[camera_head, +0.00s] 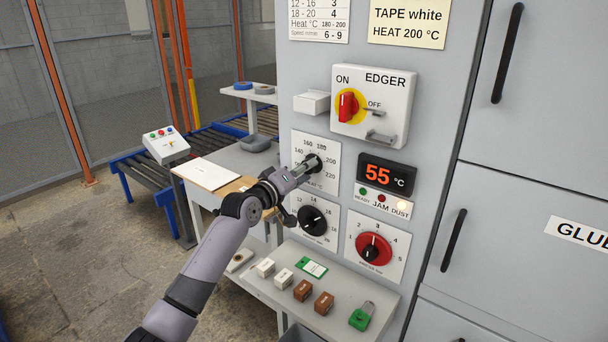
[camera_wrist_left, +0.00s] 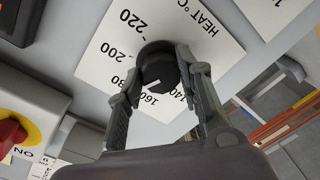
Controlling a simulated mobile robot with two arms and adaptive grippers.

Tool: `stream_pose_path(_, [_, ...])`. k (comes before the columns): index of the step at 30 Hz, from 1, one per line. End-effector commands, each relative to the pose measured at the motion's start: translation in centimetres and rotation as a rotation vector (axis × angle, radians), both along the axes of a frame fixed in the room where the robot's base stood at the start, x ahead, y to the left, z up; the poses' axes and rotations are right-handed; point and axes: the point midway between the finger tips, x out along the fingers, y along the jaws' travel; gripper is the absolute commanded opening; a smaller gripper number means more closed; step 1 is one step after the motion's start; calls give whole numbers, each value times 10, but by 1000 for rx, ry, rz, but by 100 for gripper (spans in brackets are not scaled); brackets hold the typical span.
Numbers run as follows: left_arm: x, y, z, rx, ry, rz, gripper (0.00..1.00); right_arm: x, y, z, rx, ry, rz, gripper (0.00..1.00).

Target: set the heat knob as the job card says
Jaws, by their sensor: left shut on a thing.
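The job card (camera_head: 408,25) reads "TAPE white, HEAT 200 °C". The heat dial plate (camera_head: 301,143) carries numbers from 140 to 220. Its dark heat knob (camera_wrist_left: 158,66) sits between the fingers of my left gripper (camera_wrist_left: 163,84), which is shut on it. In the head view, my left gripper (camera_head: 307,168) reaches the dial from the lower left and covers part of the plate. In the wrist view, a white mark on the knob shows near the 160 and 180 labels; its exact setting is hard to read. My right gripper is not in view.
Below are a black dial (camera_head: 313,221) and a red knob (camera_head: 373,249). A display (camera_head: 386,175) reads 55 °C. The EDGER switch box (camera_head: 398,85) juts out above. A shelf (camera_head: 335,322) underneath holds small blocks and a green padlock (camera_head: 361,318).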

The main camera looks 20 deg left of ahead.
Motion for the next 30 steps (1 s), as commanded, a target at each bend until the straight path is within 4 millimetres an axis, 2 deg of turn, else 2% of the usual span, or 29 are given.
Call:
stream_pose_path(15, [0,0,-5,449,-158,-2,5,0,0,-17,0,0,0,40])
stream_pose_path(30, [0,1,-6,683,-241,-3,5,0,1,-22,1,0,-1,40])
